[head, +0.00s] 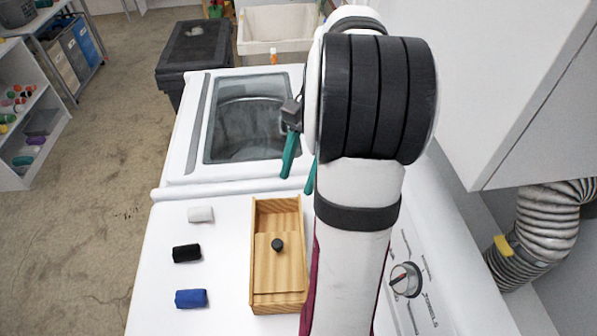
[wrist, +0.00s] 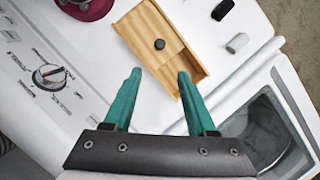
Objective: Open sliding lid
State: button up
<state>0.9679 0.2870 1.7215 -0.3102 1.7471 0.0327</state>
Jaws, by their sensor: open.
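A light wooden box (head: 263,214) stands on the white machine top. Its sliding lid (head: 278,280) has a round black knob (head: 277,245). The lid covers the near part of the box, and the far end shows an open gap. The box also shows in the wrist view (wrist: 140,28), with the knob (wrist: 159,44) ahead of the fingers. My gripper (head: 299,170) has teal fingers, is open and empty, and hangs beyond the far end of the box. In the wrist view my gripper (wrist: 158,78) is apart from the knob. The arm hides part of the right finger in the head view.
A white cloth roll (head: 200,214), a black one (head: 186,253) and a blue one (head: 191,299) lie left of the box. A washer with a glass lid (head: 248,117) stands beyond. A control dial (head: 405,280) is at right.

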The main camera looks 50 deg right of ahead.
aim_at(285, 238)
jog(key=w+d+f+n, duration=0.1)
jog(key=f, duration=0.1)
jog(key=w+d+f+n+g+h, duration=0.1)
jog(key=w+n, duration=0.1)
jog(key=shift+d+f, duration=0.35)
jog(key=shift+d, duration=0.05)
jog(key=c, duration=0.5)
jog(key=shift+s+f+n, duration=0.1)
jog(key=shift+f+n, duration=0.2)
jog(key=shift+c, duration=1.1)
jog(key=x, duration=0.8)
jog(key=shift+s+a+f, duration=0.1)
jog(key=shift+a+f, duration=0.1)
grip_shut()
jog(key=a, duration=0.2)
jog(key=a+f, duration=0.1)
jog(key=shift+s+f, duration=0.15)
jog(key=shift+s, duration=0.25)
jog(key=shift+s+a+f, duration=0.1)
jog(key=shift+s+a, duration=0.05)
jog(key=shift+a, duration=0.35)
jog(key=shift+a, duration=0.1)
